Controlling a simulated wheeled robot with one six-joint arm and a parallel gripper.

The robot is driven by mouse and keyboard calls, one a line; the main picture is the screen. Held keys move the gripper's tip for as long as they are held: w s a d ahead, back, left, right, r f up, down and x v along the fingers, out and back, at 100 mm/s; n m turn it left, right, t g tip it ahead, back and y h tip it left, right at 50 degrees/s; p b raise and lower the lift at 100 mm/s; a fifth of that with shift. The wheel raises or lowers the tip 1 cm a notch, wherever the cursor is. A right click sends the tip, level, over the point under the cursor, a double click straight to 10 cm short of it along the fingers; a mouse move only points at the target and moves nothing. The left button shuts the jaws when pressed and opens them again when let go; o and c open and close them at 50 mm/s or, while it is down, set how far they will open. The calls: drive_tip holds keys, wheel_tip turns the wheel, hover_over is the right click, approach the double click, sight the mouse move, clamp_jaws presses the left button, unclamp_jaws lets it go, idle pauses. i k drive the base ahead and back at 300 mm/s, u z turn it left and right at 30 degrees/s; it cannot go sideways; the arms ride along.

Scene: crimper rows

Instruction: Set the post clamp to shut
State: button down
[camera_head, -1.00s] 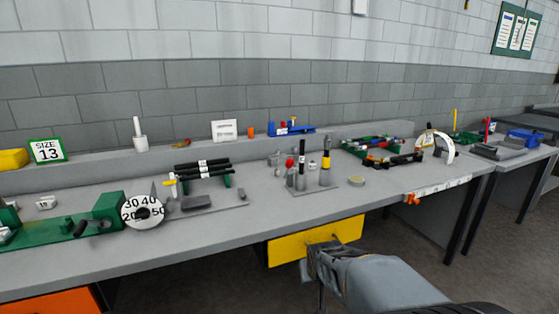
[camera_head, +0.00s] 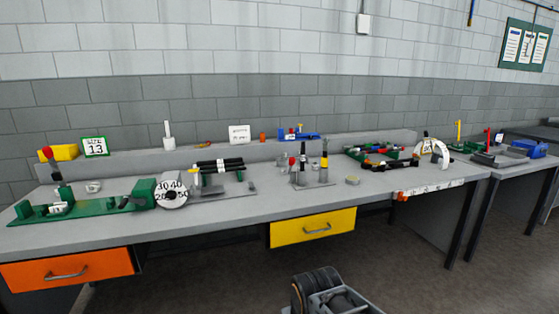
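The grey and black end of my arm (camera_head: 330,294) is at the bottom edge, below and apart from the bench. Its fingertips cannot be made out.
A rack of black bars (camera_head: 220,166) stands between the dial and the posts. A yellow drawer (camera_head: 312,227) and an orange drawer (camera_head: 66,268) are under the bench edge. A white arch (camera_head: 434,151) and green trays stand at the right. The floor in front is clear.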

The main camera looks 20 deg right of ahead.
sight(292, 162)
drive_tip(key=u, duration=0.65)
drive_tip(key=i, duration=1.3)
drive_tip(key=z, duration=0.45)
